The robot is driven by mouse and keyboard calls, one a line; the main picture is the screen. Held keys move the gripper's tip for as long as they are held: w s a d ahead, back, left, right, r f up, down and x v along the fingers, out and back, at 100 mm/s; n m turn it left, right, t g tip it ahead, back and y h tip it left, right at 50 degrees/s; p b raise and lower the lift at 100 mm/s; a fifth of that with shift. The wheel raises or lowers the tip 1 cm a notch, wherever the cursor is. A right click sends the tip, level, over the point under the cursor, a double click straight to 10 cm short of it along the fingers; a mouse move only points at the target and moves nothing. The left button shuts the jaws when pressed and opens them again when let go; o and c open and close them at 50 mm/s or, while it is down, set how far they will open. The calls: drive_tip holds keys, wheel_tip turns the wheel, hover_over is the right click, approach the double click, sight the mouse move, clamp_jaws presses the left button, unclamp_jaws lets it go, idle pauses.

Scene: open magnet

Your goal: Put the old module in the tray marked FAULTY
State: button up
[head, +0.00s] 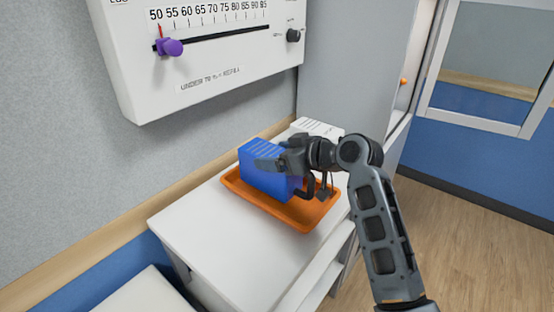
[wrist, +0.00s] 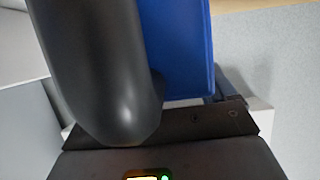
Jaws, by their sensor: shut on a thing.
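A blue box-shaped module (head: 262,181) is at the orange tray (head: 308,222) on the white cabinet top in the head view. My gripper (head: 284,165) is shut on the module from its right side. The module is over or in the tray; I cannot tell whether its bottom touches the tray floor. In the wrist view the blue module (wrist: 180,50) stands close behind a dark, rounded gripper part. No FAULTY marking is readable on the tray from here.
A white object with printed lines (head: 316,128) stands behind the tray. A wall panel with a scale and purple slider (head: 170,47) hangs above. The white cabinet top (head: 215,240) is clear left of the tray. A window (head: 490,65) is at right.

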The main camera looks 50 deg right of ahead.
drive_tip(key=shift+f, duration=0.85)
drive_tip(key=shift+f, duration=0.1)
drive_tip(key=o, duration=1.2)
drive_tip(key=shift+o, duration=0.2)
drive_tip(key=shift+s, duration=0.3)
drive_tip(key=b+v, duration=0.1)
drive_tip(key=v, duration=1)
drive_tip(key=shift+s+r, duration=0.15)
drive_tip(key=shift+r, duration=0.15)
